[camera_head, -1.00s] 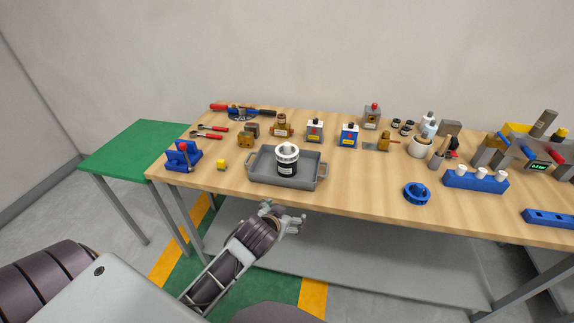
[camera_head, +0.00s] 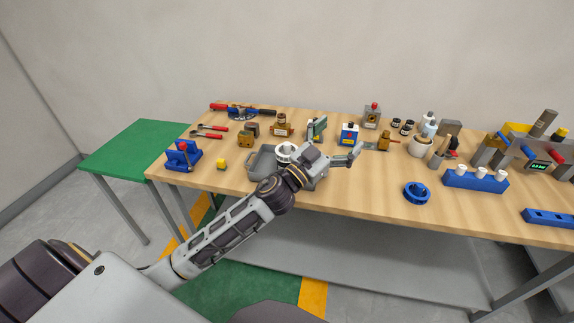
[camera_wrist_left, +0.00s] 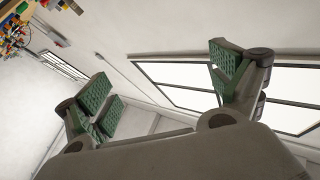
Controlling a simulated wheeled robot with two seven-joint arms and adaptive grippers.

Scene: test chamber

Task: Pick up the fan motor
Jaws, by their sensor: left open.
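A round part with a white ring top (camera_head: 286,149), which looks like the fan motor, stands in the grey tray (camera_head: 262,161) on the wooden bench. My left forearm and wrist hide its lower part and much of the tray. My left gripper (camera_head: 337,143) is open and empty, raised above the bench to the right of this part. In the left wrist view the gripper (camera_wrist_left: 165,88) shows its green-padded fingers spread wide with nothing between them. My right gripper is not in view.
Behind the gripper are a blue-and-white box (camera_head: 349,134) and a brass valve-like part (camera_head: 383,144). A blue ring (camera_head: 417,192) and a blue rack (camera_head: 475,181) lie right. A yellow-topped piece (camera_head: 222,164) is left of the tray. The bench front is mostly clear.

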